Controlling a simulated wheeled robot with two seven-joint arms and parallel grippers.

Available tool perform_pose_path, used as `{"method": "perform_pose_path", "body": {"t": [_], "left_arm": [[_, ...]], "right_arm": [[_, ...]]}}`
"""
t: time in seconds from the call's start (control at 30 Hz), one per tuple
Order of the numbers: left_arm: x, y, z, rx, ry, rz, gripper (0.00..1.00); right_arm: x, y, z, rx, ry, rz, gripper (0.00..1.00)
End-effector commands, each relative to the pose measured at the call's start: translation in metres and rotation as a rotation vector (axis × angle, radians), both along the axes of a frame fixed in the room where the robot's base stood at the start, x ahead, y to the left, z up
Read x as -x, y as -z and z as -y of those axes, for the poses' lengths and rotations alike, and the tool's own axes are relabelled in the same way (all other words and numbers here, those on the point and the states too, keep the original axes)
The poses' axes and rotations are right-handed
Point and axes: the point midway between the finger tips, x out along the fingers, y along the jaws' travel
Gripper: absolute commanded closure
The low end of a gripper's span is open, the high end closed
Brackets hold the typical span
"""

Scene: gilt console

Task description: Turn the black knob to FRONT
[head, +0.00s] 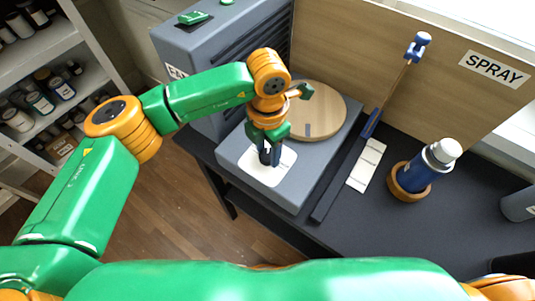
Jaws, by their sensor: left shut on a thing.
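The black knob stands on a white plate (258,172) on top of a grey box (298,190). My left gripper (270,155) points down over the plate, with its fingers shut on the knob. The fingers and wrist hide most of the knob, and I cannot read which way it points. Any lettering around the knob on the plate is too small or covered to read. My right gripper is not in view.
A round wooden disc (325,112) lies on the box behind the gripper. A blue-handled lever (418,45) stands right, beside a white label strip (367,165). A blue bottle (422,170) sits in a wooden ring under a SPRAY sign (494,69). Shelves (40,70) stand left.

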Motion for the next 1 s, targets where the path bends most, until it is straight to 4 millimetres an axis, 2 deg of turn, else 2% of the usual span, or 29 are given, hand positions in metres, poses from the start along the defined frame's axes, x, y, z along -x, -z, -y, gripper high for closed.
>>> {"method": "perform_pose_path", "body": {"t": [0.03, 0.5, 1.0], "left_arm": [[-0.001, 0.005, 0.0, 0.002, -0.042, 0.003, 1.0], [-0.001, 0.005, 0.0, 0.002, -0.488, 0.003, 1.0], [-0.001, 0.002, 0.0, 0.003, -0.899, 0.003, 1.0]], "right_arm": [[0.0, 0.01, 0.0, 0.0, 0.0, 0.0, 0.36], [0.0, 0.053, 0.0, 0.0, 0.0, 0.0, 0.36], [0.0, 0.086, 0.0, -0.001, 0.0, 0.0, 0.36]]}}
